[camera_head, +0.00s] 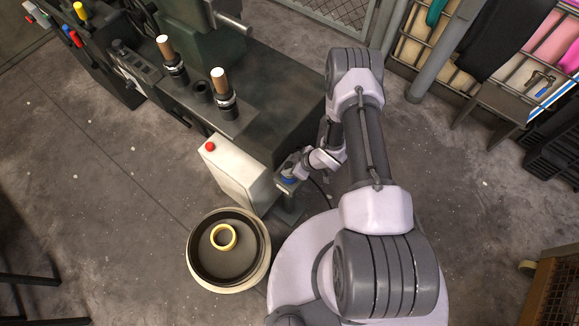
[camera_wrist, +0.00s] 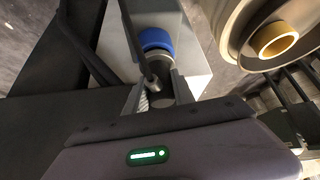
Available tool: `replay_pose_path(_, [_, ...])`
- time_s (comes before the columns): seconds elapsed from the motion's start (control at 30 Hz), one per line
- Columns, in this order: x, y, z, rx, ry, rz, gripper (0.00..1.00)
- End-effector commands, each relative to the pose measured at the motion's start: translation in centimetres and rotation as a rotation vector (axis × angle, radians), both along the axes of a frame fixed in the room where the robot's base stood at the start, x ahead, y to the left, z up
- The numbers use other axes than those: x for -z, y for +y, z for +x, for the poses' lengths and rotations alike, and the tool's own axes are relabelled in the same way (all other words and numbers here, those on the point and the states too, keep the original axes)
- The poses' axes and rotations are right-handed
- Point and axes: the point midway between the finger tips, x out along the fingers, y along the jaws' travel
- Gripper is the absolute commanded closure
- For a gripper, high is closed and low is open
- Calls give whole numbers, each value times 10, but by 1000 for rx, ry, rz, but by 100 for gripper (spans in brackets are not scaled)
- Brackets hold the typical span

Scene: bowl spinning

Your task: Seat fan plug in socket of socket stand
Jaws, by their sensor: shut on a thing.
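My gripper (camera_head: 296,172) is low beside the white box, at the top of the dark socket stand (camera_head: 289,211). In the wrist view my gripper (camera_wrist: 159,92) is shut on the fan plug (camera_wrist: 158,62), a grey body with a blue end (camera_wrist: 156,39) pointing away from the wrist. The blue part also shows just below my gripper in the head view (camera_head: 288,180), close over the top of the stand. The socket's mouth is hidden, so I cannot tell whether the plug is in it or above it. A dark cable runs by the plug.
A white box (camera_head: 235,172) with a red button stands left of the stand. A round bowl-like drum (camera_head: 264,262) with a yellow ring (camera_head: 223,237) inside stands in front of it. A dark bench (camera_head: 277,110) with wood-topped posts lies behind. Open floor (camera_head: 110,200) is at left.

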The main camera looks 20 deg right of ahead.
Motion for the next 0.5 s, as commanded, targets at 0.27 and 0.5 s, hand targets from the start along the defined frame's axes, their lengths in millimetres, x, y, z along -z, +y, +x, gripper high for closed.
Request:
replay_pose_path(0.27, [2,0,0,0,0,0,100])
replay_pose_path(0.5, [2,0,0,0,0,0,44])
